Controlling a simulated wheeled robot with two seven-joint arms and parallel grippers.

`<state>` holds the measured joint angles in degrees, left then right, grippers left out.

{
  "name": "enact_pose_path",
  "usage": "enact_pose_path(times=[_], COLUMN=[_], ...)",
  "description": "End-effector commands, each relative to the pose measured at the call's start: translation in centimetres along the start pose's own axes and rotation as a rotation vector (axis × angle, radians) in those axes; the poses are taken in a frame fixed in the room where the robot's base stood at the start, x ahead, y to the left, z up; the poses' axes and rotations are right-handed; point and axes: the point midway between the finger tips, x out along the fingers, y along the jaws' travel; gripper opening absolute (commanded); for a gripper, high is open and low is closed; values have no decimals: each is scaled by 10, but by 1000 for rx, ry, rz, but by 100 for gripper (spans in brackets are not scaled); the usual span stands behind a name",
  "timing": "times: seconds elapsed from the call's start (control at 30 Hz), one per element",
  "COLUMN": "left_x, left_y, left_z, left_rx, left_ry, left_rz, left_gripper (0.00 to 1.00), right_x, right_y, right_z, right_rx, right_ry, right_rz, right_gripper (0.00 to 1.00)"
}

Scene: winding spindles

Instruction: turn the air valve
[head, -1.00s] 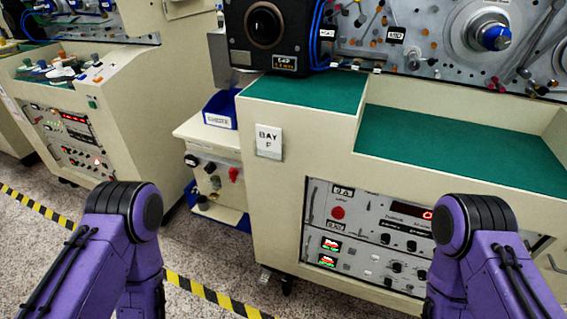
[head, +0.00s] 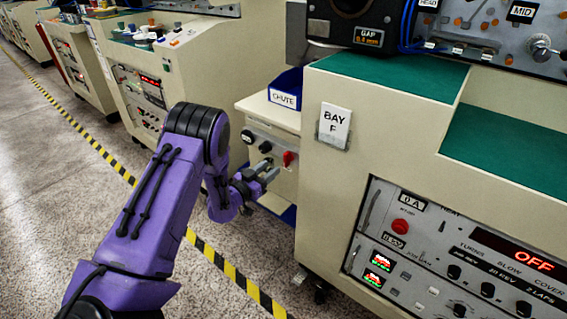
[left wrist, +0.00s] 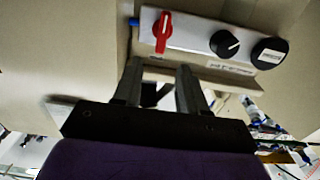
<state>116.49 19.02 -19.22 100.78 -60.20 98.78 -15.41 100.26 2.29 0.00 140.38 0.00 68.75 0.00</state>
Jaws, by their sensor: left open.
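The red lever handle (head: 289,158), which looks like the air valve, sits on the front panel of the low side cabinet left of bay F. My left gripper (head: 270,177) is open and empty, just below and left of the handle in the head view. In the left wrist view my left gripper's fingers (left wrist: 160,70) point toward the panel, the handle beyond and roughly between the tips, with no contact visible. My right gripper is not in view.
Beside the valve are a black pointer knob (left wrist: 225,43) and a dark round dial (left wrist: 269,52). A blue bin labelled CHUTE (head: 285,92) stands on the side cabinet. The Bay F cabinet (head: 320,190) is close on the right. Yellow-black floor tape (head: 235,282) runs across open floor.

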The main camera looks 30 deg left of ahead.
Motion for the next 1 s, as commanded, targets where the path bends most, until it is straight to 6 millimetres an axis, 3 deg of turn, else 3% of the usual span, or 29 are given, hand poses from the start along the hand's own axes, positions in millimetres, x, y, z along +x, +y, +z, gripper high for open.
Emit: enact_pose_path(times=[0.2,0.33,0.5,0.7,0.73,0.83,0.87,1.0], left_x=[49,71,83,83,83,83,83,83], left_y=[-1,-1,-1,-1,-1,-1,-1,-1], left_z=[0,1,1,1,1,1,1,1], left_rx=[0,-1,-3,-4,-4,-4,-4,-3], left_ry=[0,-2,-3,-4,-4,-4,-4,-5], left_rz=[-2,-4,-5,-5,-5,-5,-5,-5], left_gripper=[42,42,42,42,38,6,0,0], right_x=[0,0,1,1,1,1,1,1], right_y=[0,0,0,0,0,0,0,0], right_z=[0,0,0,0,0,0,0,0], right_rx=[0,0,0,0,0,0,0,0], right_ry=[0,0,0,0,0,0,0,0], right_rz=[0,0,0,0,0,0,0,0], right_gripper=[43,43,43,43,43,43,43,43])
